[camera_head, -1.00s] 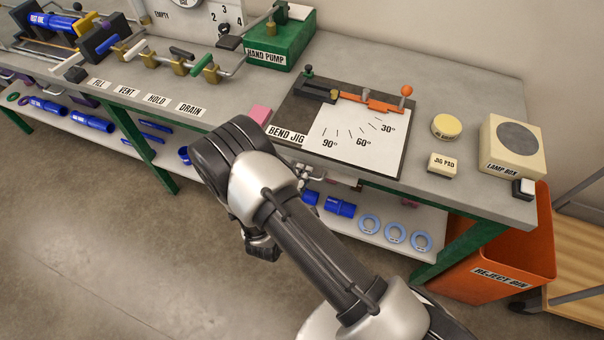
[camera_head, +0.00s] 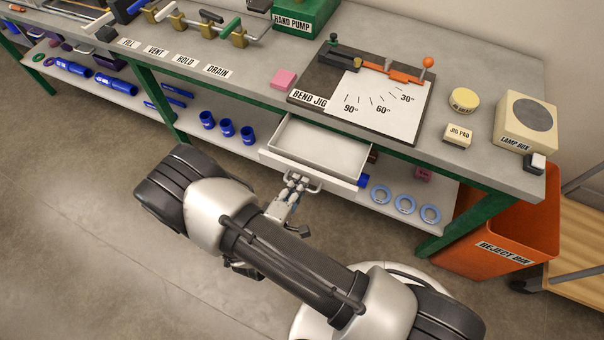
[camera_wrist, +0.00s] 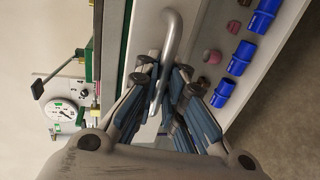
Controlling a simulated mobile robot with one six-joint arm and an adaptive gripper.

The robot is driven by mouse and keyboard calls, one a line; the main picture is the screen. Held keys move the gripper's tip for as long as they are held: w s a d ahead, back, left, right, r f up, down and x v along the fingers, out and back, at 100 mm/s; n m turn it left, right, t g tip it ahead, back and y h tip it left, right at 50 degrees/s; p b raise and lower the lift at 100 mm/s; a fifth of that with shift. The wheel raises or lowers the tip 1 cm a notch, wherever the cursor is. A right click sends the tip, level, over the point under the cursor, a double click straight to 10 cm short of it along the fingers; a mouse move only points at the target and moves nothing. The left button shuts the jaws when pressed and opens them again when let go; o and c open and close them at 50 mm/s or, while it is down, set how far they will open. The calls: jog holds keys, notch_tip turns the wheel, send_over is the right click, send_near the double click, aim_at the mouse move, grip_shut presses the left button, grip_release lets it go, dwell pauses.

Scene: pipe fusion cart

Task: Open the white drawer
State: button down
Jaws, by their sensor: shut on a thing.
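The white drawer (camera_head: 318,148) stands pulled out from under the bench top, below the bend jig. Its inside shows and looks empty. Its metal bar handle (camera_head: 316,185) is on the front face. My gripper (camera_head: 294,183) is at the handle, with its fingers around the bar. In the wrist view, the fingers of my gripper (camera_wrist: 163,82) close on both sides of the handle (camera_wrist: 174,38). The rest of the drawer front is partly hidden by the fingers in that view.
The bench top (camera_head: 250,66) carries the bend jig (camera_head: 370,95) above the drawer. The lower shelf (camera_head: 245,145) holds blue fittings and light-blue rings (camera_head: 404,204). An orange reject bin (camera_head: 497,235) stands to the right. The floor in front is clear.

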jog(key=shift+v, duration=0.8)
jog(key=shift+f, duration=0.1)
jog(key=c, duration=2)
grip_release()
jog(key=shift+o, duration=0.2)
jog(key=v, duration=1.2)
